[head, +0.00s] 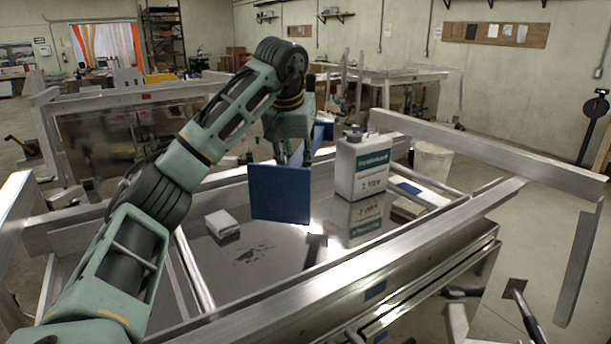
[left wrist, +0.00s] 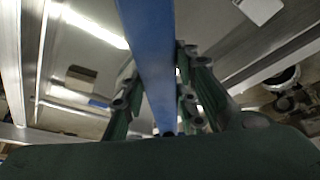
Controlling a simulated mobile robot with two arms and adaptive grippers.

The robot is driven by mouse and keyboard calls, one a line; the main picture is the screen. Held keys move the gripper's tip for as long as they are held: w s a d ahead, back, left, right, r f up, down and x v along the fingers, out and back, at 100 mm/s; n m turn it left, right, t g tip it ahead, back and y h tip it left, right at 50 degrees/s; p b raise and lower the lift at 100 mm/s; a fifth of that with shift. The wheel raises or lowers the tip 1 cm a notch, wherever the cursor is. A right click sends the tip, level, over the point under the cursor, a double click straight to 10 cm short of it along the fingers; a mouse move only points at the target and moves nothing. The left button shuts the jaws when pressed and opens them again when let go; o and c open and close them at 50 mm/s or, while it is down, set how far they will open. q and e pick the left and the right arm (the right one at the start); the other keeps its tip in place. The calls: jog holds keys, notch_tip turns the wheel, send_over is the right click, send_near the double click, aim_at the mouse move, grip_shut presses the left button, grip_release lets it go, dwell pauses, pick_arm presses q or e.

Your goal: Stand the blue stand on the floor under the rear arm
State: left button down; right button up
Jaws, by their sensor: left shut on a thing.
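My left gripper (head: 297,152) is shut on the blue stand (head: 280,194) and holds it up above the shiny metal deck of the near trailer. The stand's broad flat blue face points toward the head camera, and more blue shows behind the gripper. In the left wrist view the stand (left wrist: 148,50) is a blue bar running between the two fingers (left wrist: 160,98). A long aluminium arm (head: 480,152) juts out to the right over the floor, with a post hanging at its end; I cannot tell if it is the rear arm. My right gripper is not in view.
A white jug (head: 362,168) stands on the deck just right of the stand. A small white box (head: 221,223) lies left of it. Aluminium rails (head: 330,270) border the deck. Bare concrete floor (head: 535,235) is open at the right. A white bucket (head: 433,160) stands behind the arm.

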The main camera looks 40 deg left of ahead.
pick_arm(q)
jog(key=shift+w+a+f+p, duration=0.1)
jog(key=shift+f+p, duration=0.8)
jog(key=shift+f, duration=6.65)
jog(key=c, duration=1.8)
grip_release()
jog(key=shift+s+f, duration=0.2)
jog(key=shift+f, duration=0.2)
jog(key=shift+c, duration=0.2)
jog(key=o, duration=0.5)
jog(key=shift+s+d+r, duration=0.15)
jog(key=shift+d+r, duration=0.05)
jog(key=shift+d, duration=0.05)
jog(key=shift+c, duration=0.2)
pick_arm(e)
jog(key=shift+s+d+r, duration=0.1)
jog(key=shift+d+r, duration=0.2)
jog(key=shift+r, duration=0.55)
pick_arm(q)
jog(key=shift+a, duration=0.1)
